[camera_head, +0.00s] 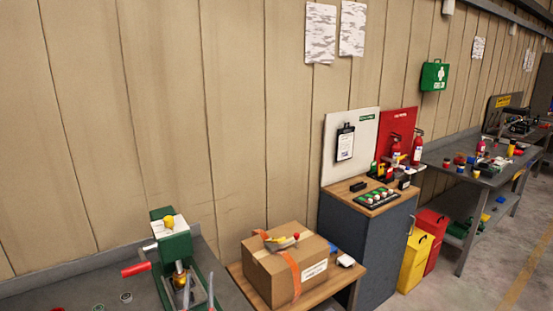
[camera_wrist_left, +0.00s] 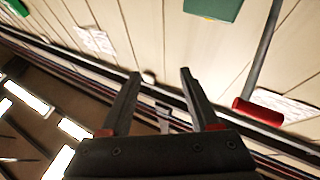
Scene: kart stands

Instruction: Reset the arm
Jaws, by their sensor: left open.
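A green press (camera_head: 176,247) with a yellow knob on top stands on the grey bench at the lower left of the head view. Its arm ends in a red handle (camera_head: 136,269) that sticks out to the left. My left gripper (camera_head: 198,284) is at the bottom edge, in front of the press, its fingers pointing up. In the left wrist view the gripper (camera_wrist_left: 156,82) is open with nothing held between its fingers. The red-handled arm (camera_wrist_left: 258,112) is to the right of the fingers there, apart from them. My right gripper is not in view.
A cardboard box (camera_head: 262,272) sits on a low wooden table to the right. Beyond it stand a dark cabinet (camera_head: 350,245), yellow and red bins (camera_head: 414,262), and a far workbench (camera_head: 465,180). Small round parts (camera_head: 126,297) lie on the near bench, left of the press.

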